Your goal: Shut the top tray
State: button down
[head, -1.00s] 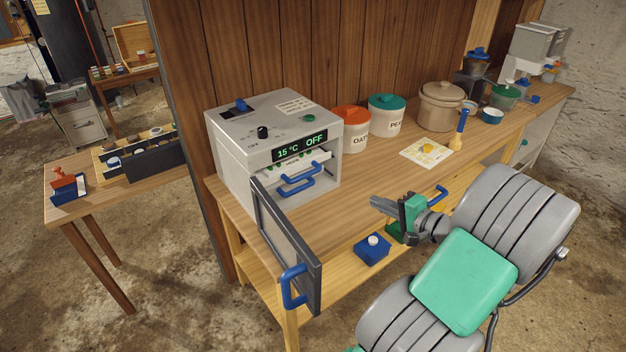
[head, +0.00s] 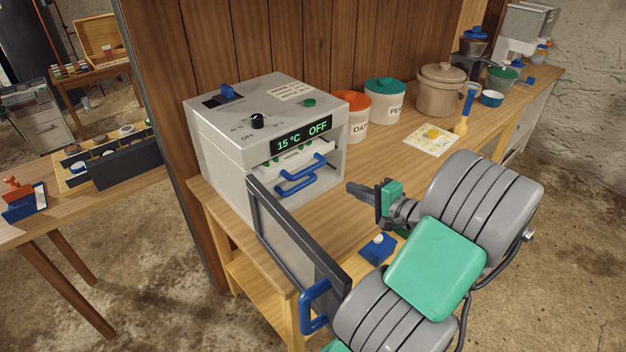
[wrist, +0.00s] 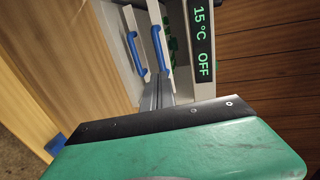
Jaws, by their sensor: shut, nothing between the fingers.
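The light grey machine (head: 225,140) stands on the wooden bench with its display reading 15 °C OFF. Two trays with blue handles sit one above the other in its opening. The top tray (head: 315,151) is just under the display and appears partly out, with green bits behind its front in the wrist view (wrist: 150,25). The lower tray's handle (head: 298,185) is below it; it also shows in the wrist view (wrist: 135,53). My gripper (head: 350,187) is shut and empty, in front and to the right of the trays, seemingly apart from them. In the wrist view its fingertips (wrist: 165,78) overlap the top handle's end.
The machine's dark-framed door (head: 290,240) hangs open toward me, left of my arm. A blue box with a white knob (head: 377,248) is below my gripper. Canisters (head: 385,100), a pot (head: 440,90) and a card (head: 431,139) stand along the bench to the right.

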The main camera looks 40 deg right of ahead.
aim_at(311, 171)
jog(key=p+x, duration=0.3)
jog(key=x, duration=1)
jog(key=shift+w+a, duration=0.15)
jog(key=shift+w+f, duration=0.15)
jog(key=shift+w, duration=0.3)
